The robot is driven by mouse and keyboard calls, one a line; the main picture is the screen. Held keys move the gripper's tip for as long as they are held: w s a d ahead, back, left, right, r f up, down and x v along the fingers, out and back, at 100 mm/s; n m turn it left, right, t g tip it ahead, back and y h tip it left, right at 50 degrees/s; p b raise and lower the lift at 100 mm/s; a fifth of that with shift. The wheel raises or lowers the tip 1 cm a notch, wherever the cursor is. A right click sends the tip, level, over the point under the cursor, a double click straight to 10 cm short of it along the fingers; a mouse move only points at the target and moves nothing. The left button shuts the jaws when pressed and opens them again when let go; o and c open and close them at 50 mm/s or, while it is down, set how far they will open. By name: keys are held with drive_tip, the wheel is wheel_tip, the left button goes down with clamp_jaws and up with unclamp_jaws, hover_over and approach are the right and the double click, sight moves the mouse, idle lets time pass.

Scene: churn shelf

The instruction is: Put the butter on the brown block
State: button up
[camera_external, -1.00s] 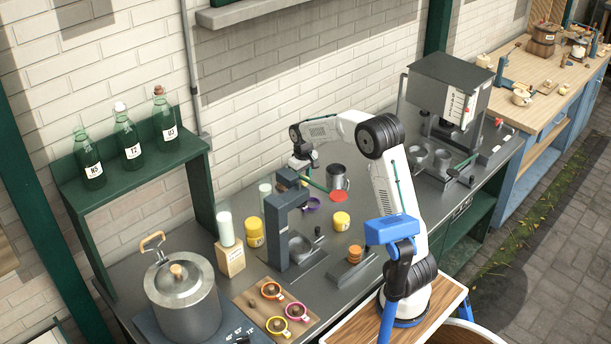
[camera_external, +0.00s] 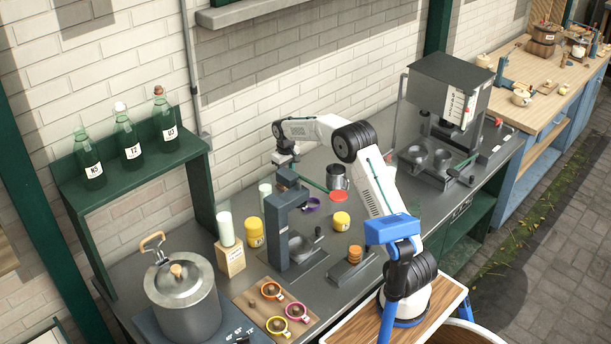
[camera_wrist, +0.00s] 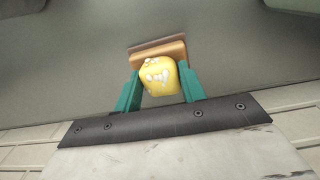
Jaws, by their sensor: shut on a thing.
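The butter, a yellow rounded lump with white flecks (camera_wrist: 159,76), sits between the two green fingers of my gripper (camera_wrist: 160,92) in the wrist view. My gripper is shut on it. The brown block (camera_wrist: 158,54) lies right beyond the butter in the wrist view, partly hidden by it. I cannot tell whether the butter touches the block. In the external view my gripper (camera_external: 284,160) is low over the back of the counter, behind the dark press. The butter cannot be made out there.
The dark press (camera_external: 278,230) stands in front of my gripper. A metal mug (camera_external: 337,177) and a yellow jar (camera_external: 341,220) are to its right. Another yellow jar (camera_external: 254,232) and a candle on a wooden stand (camera_external: 230,258) are to its left. The brick wall is close behind.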

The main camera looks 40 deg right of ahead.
drive_tip(key=shift+f, duration=0.1)
drive_tip(key=o, duration=1)
drive_tip(key=shift+c, duration=0.2)
wheel_tip(320, 180, up, 12)
drive_tip(key=shift+r, duration=0.25)
